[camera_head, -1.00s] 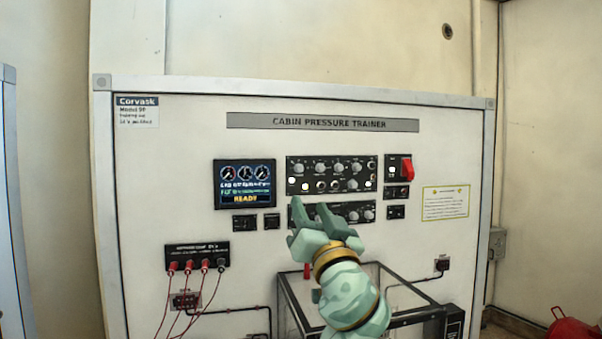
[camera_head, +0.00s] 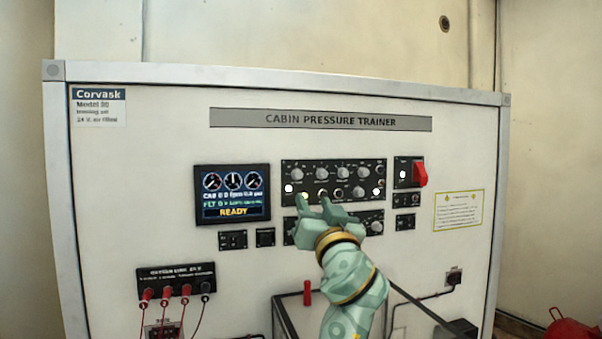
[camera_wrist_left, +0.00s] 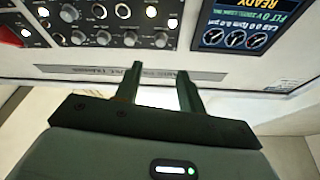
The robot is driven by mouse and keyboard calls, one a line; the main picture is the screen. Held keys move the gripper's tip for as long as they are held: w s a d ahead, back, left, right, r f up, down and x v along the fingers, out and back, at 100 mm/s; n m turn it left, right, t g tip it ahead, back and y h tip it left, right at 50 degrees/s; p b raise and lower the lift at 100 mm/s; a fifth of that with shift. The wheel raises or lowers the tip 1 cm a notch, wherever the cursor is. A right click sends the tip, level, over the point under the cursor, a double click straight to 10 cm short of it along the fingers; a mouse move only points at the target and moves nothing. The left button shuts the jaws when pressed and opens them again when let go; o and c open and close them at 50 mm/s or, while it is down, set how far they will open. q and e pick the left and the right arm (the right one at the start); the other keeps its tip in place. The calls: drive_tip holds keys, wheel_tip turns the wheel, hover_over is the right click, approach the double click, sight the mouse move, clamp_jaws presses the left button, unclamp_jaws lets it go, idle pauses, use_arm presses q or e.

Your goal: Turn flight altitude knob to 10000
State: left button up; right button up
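The upper black control panel (camera_head: 310,166) carries several grey knobs, white lamps and sockets. Its labels are too small to read, so I cannot tell which knob is the flight altitude one. A lower knob panel (camera_head: 372,213) is partly hidden behind my left gripper (camera_head: 315,199). The gripper is in front of the lower edge of the upper panel, fingers pointing up and empty. In the left wrist view its two fingers (camera_wrist_left: 153,72) are apart, and the upper panel (camera_wrist_left: 95,22) shows upside down beyond them. The display (camera_head: 232,194) shows dials, a "FLT 0" line and "READY". My right gripper is not in view.
A red switch (camera_head: 420,174) is right of the upper panel. Red cables hang from a socket block (camera_head: 176,280) at lower left. A clear box with a dark frame (camera_head: 285,301) stands below the gripper.

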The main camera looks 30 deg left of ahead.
sight(299, 175)
use_arm(q)
drive_tip(key=p+x, duration=0.3)
drive_tip(key=x, duration=0.7)
drive_tip(key=shift+w+a+r, duration=0.1)
drive_tip(key=shift+w+a, duration=0.35)
drive_tip(key=shift+a, duration=0.05)
drive_tip(key=c, duration=0.9)
clamp_jaws()
